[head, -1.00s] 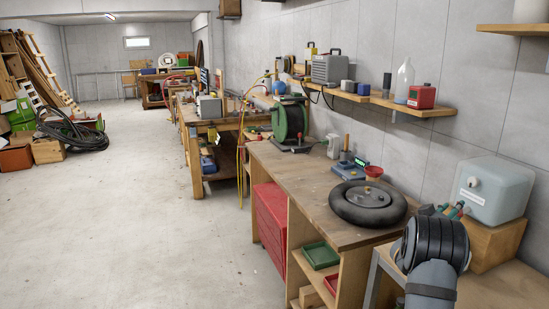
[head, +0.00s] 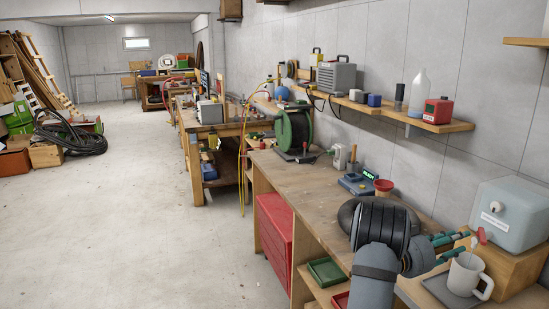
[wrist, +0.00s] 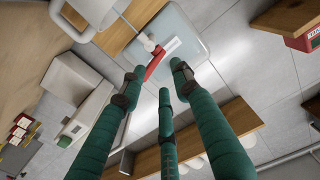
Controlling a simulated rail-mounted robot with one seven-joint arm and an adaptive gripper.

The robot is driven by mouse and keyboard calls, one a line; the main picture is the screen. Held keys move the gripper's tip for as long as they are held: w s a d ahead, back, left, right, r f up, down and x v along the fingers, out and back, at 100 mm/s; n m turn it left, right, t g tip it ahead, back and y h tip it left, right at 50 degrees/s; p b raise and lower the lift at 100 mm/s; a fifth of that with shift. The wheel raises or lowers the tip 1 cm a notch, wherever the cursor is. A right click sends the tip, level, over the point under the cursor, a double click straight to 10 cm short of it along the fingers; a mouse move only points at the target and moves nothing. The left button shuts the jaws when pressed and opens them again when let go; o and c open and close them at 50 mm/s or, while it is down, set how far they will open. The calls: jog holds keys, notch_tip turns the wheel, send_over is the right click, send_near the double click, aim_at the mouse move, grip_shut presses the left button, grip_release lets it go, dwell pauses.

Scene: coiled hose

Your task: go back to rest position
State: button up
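My gripper (head: 458,243) has green fingers with dark bands. It points at the pale blue-grey tank (head: 510,215) on the right. In the wrist view the fingers of my gripper (wrist: 158,84) are spread apart with nothing between them. The tank's red tap lever (wrist: 154,63) lies just beyond the fingertips, apparently clear of them; it also shows in the head view (head: 480,235). A white mug (head: 465,274) stands below the tap on a grey plate (head: 436,287). In the wrist view the mug (wrist: 75,45) is at upper left, cut by the frame.
The tank rests on a wooden block (head: 513,273). A shelf (head: 445,126) runs along the wall.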

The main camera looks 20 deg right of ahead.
jog(key=a+f+y+b, duration=0.1)
jog(key=a+f+y, duration=0.1)
jog(key=a+f, duration=0.2)
jog(key=shift+w+a+f+m+t, duration=0.3)
jog(key=shift+a+f, duration=0.1)
jog(key=shift+a, duration=0.2)
jog(key=shift+s, duration=0.15)
